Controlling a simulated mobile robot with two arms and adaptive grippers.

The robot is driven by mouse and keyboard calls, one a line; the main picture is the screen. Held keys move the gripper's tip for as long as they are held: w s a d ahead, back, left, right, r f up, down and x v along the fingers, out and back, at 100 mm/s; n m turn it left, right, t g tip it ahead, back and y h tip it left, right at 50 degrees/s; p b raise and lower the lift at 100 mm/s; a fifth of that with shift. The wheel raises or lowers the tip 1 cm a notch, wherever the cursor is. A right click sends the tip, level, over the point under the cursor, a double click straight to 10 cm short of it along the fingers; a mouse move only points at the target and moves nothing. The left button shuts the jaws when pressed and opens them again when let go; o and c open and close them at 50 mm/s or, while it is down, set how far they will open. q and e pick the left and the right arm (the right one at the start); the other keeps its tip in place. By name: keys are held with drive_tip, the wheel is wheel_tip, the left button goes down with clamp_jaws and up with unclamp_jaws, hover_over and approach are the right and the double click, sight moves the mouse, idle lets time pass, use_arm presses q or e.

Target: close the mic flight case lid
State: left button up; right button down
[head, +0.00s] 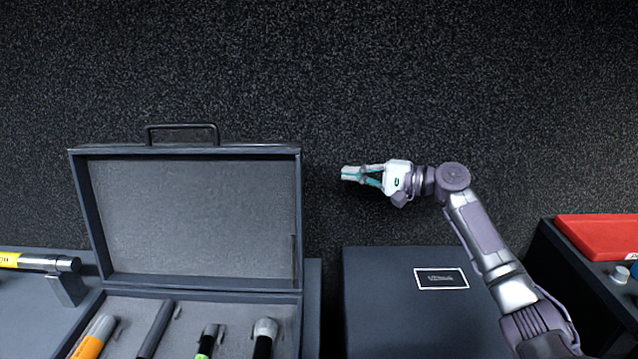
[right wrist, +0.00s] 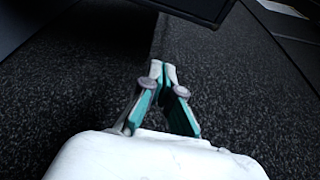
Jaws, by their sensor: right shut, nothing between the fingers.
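The mic flight case stands open at the left in the head view, its lid (head: 200,215) raised about upright with a handle (head: 182,127) on its top edge. The case's base (head: 190,311) holds several microphones. My right gripper (head: 348,173) is shut and empty, to the right of the lid and apart from it, near the height of the lid's upper part. In the right wrist view the closed fingertips (right wrist: 163,68) point toward a dark edged panel (right wrist: 190,8) at the top; I cannot tell for certain which part it is. My left gripper is not in view.
A dark box (head: 400,310) with a white-framed label stands right of the case, below my right arm. A red item (head: 600,236) lies on a surface at the far right. A yellow-and-silver cylinder (head: 35,262) lies at the left. A dark speckled surface fills the back.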

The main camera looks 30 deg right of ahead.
drive_tip(key=w+a+p, duration=0.4)
drive_tip(key=a+p, duration=0.1)
drive_tip(key=a, duration=0.3)
drive_tip(key=shift+w, duration=0.3)
drive_tip(key=shift+a, duration=0.1)
drive_tip(key=shift+a+r, duration=0.1)
drive_tip(key=shift+r, duration=0.05)
